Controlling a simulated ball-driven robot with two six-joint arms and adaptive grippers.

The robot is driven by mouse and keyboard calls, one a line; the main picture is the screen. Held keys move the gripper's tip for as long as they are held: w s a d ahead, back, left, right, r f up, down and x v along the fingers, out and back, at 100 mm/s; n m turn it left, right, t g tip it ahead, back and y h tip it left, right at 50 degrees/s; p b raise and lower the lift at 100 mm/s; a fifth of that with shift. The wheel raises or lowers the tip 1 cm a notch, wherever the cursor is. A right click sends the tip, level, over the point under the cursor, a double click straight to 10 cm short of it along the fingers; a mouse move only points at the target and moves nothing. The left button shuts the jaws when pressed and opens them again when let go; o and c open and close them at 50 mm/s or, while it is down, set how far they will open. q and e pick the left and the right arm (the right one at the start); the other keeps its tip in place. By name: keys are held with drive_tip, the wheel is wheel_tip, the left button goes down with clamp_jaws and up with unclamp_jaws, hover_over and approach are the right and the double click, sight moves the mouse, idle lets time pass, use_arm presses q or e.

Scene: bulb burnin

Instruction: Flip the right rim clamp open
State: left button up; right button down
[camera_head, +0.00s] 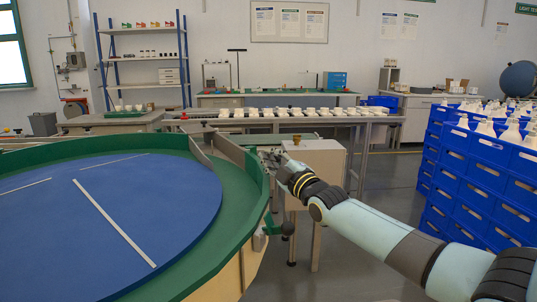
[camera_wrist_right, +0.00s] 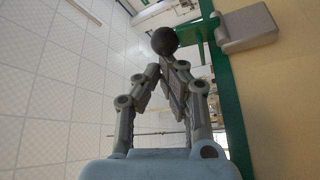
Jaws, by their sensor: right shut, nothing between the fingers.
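A round table with a blue top (camera_head: 150,215) and a raised green rim (camera_head: 252,190) fills the left of the head view. A clamp lever with a black ball knob (camera_head: 288,228) sticks out from the rim's right side. In the right wrist view the black ball (camera_wrist_right: 164,41) shows just beyond the fingertips, beside a green bar (camera_wrist_right: 226,95). My right gripper (camera_head: 275,163) is shut and empty beside the outer rim, farther back than the knob in the head view. Its fingers (camera_wrist_right: 162,70) converge in the wrist view; contact with the ball cannot be told. My left gripper is out of view.
A beige cabinet (camera_head: 318,160) stands just behind my right gripper. Stacked blue crates (camera_head: 470,175) with white bulbs stand at the right. A long bench (camera_head: 300,118) with rows of white items runs behind.

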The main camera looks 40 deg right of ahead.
drive_tip(key=s+d+f+m+h, duration=0.1)
drive_tip(key=m+h, duration=0.3)
drive_tip(key=m, duration=0.4)
drive_tip(key=s+d+m+t+h, duration=0.1)
drive_tip(key=d+m+h, duration=0.3)
drive_tip(key=m, duration=0.4)
drive_tip(key=shift+s+f, duration=0.35)
drive_tip(key=shift+f, duration=0.05)
drive_tip(key=shift+d, duration=0.1)
wheel_tip(320, 180, up, 5)
drive_tip(key=p, duration=0.4)
drive_tip(key=v, duration=1.1)
drive_tip(key=shift+w+f, duration=0.3)
drive_tip(key=shift+f, duration=0.1)
